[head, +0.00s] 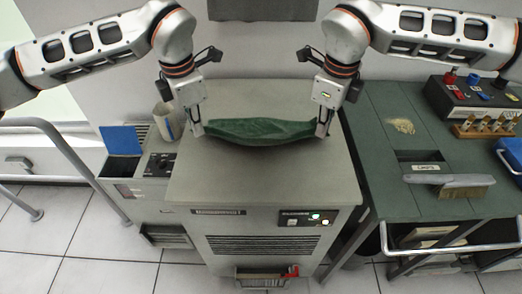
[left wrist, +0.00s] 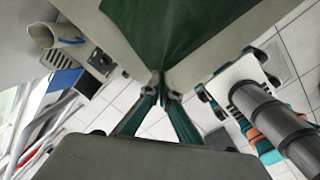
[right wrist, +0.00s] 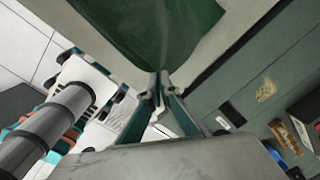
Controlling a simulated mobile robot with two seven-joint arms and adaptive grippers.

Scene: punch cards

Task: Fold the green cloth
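The green cloth (head: 262,131) is stretched between my two grippers above the grey machine top, sagging a little in the middle. My left gripper (head: 200,132) is closed on the cloth's left end. In the left wrist view the cloth (left wrist: 170,30) narrows to a point between the fingertips (left wrist: 158,80). My right gripper (head: 322,132) is closed on the cloth's right end. In the right wrist view the cloth (right wrist: 160,30) also narrows to its fingertips (right wrist: 160,78). I cannot tell whether the cloth's lower edge touches the surface.
The grey machine top (head: 260,180) is clear in front of the cloth. A beige cup (head: 167,121) and a blue panel (head: 122,140) are at the left. At the right, a green table (head: 375,190) holds a brush (head: 450,185), a wooden rack (head: 483,125) and a dark box (head: 470,100).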

